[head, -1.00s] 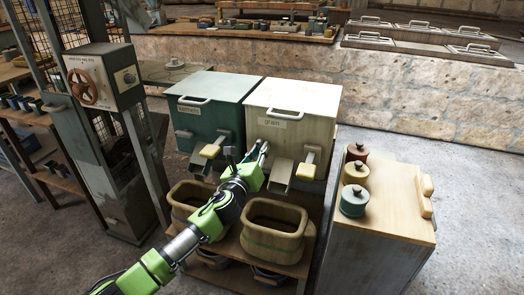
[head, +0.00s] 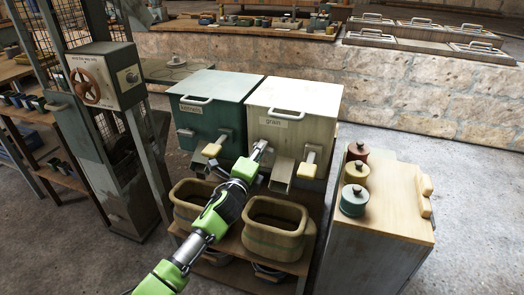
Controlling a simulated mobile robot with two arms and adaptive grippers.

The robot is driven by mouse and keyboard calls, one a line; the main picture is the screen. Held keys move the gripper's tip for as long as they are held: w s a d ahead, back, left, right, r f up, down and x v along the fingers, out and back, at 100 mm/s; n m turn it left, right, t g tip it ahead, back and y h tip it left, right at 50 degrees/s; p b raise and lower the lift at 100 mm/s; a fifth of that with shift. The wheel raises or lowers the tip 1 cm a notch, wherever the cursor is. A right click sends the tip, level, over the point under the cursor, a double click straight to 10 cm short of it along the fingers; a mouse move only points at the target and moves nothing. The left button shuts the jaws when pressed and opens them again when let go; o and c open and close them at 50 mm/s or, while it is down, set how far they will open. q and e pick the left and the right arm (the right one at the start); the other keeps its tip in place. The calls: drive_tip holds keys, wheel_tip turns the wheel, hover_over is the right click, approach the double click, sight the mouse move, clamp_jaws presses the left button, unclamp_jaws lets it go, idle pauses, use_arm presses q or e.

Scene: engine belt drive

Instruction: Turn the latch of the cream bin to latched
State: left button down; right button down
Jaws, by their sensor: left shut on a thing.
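The cream bin (head: 318,133), labelled "grain", stands at the centre beside the green bin (head: 204,113). Its latch is on the left of its front face, at my left gripper's fingertips, and is mostly hidden by them. My left gripper (head: 260,149) reaches up to that spot and is shut on a small part there, apparently the latch. The latch's exact angle cannot be read. The cream bin also has a chute (head: 283,170) and a yellow-tipped lever (head: 309,167) on its front. My right gripper is not in view.
Two open tan tubs (head: 275,243) stand on a wooden shelf below the bins. A cabinet (head: 400,215) with several lidded jars (head: 354,200) stands to the right. A post with a red handwheel (head: 92,87) is at the left.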

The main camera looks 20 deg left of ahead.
use_arm(q)
drive_tip(key=shift+f+n, duration=0.15)
drive_tip(key=shift+n, duration=1.35)
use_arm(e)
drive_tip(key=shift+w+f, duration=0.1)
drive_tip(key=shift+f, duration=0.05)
use_arm(q)
drive_tip(key=c, duration=2.1)
unclamp_jaws()
drive_tip(key=s, duration=1.1)
drive_tip(key=shift+s+a, duration=0.25)
drive_tip(key=shift+s, duration=0.15)
